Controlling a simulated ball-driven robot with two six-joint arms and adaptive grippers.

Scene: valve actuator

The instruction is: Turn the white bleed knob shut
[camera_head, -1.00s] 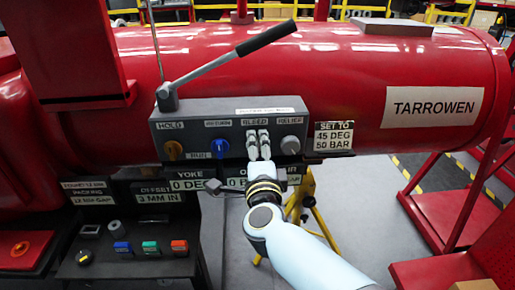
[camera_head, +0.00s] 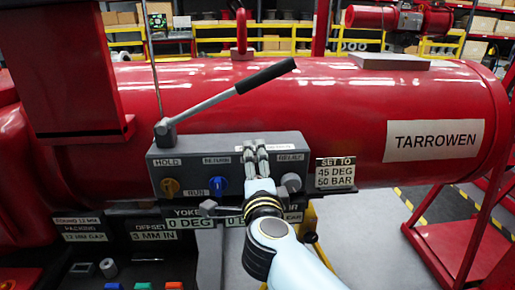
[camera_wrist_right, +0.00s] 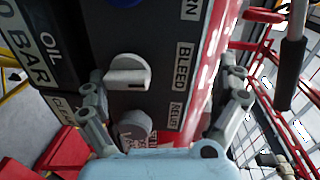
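The white bleed knob (camera_wrist_right: 129,73) shows in the right wrist view on the dark panel beside the BLEED label. Its raised bar lies roughly crosswise in that view. My right gripper (camera_wrist_right: 165,82) is open, with one finger on each side of the picture; the knob sits between them, nearer the left finger. I cannot tell whether that finger touches it. In the head view my right gripper (camera_head: 255,152) is in front of the BLEED position and hides the knob. My left gripper is in neither view.
A grey RELIEF knob (camera_head: 291,182) sits just right of my gripper. A blue knob (camera_head: 218,186) and an orange knob (camera_head: 170,187) are to the left. A long lever (camera_head: 235,90) slants above the panel (camera_head: 190,150). A red TARROWEN cylinder (camera_head: 350,110) lies behind.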

